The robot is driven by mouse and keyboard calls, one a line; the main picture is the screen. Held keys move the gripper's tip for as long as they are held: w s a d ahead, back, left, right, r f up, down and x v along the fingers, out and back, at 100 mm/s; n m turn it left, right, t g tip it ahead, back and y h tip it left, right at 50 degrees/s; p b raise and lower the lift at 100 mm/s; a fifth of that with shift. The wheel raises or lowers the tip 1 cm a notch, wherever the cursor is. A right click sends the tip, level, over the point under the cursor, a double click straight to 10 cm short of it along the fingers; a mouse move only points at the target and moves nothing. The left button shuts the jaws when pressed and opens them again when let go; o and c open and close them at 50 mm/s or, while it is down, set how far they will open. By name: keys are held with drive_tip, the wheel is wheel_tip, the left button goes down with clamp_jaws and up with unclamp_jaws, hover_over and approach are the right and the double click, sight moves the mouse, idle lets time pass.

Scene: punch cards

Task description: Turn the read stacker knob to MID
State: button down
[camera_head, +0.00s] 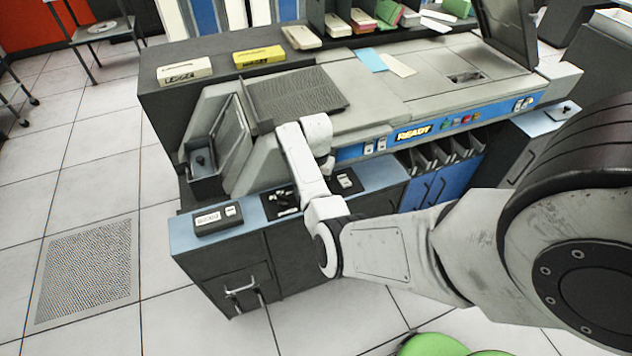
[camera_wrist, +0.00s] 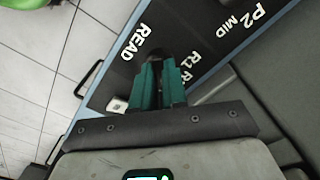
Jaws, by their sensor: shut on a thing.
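In the wrist view, the two green fingers of my gripper (camera_wrist: 158,82) are closed around a dark knob (camera_wrist: 158,62) on a black panel (camera_wrist: 112,72). The knob is mostly hidden between and behind the fingers. White lettering near it reads READ (camera_wrist: 132,42), R1, R2, MID (camera_wrist: 241,22) and P2. I cannot tell which mark the knob points at. In the head view, the same black panel (camera_head: 281,202) lies on the blue-topped front ledge. My arm covers part of it and hides the fingertips and knob.
The card machine (camera_head: 420,85) with its READY strip (camera_head: 413,132) stands behind the ledge. A small labelled box (camera_head: 217,219) sits on the ledge at left. Card boxes (camera_head: 259,55) line the back shelf. Tiled floor lies open at left.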

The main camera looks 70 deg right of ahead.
drive_tip(key=shift+r+m, duration=0.1)
drive_tip(key=shift+m, duration=0.4)
drive_tip(key=c, duration=1.2)
unclamp_jaws()
drive_tip(key=shift+o, duration=0.2)
wheel_tip(320, 180, up, 11)
drive_tip(key=shift+f, duration=0.2)
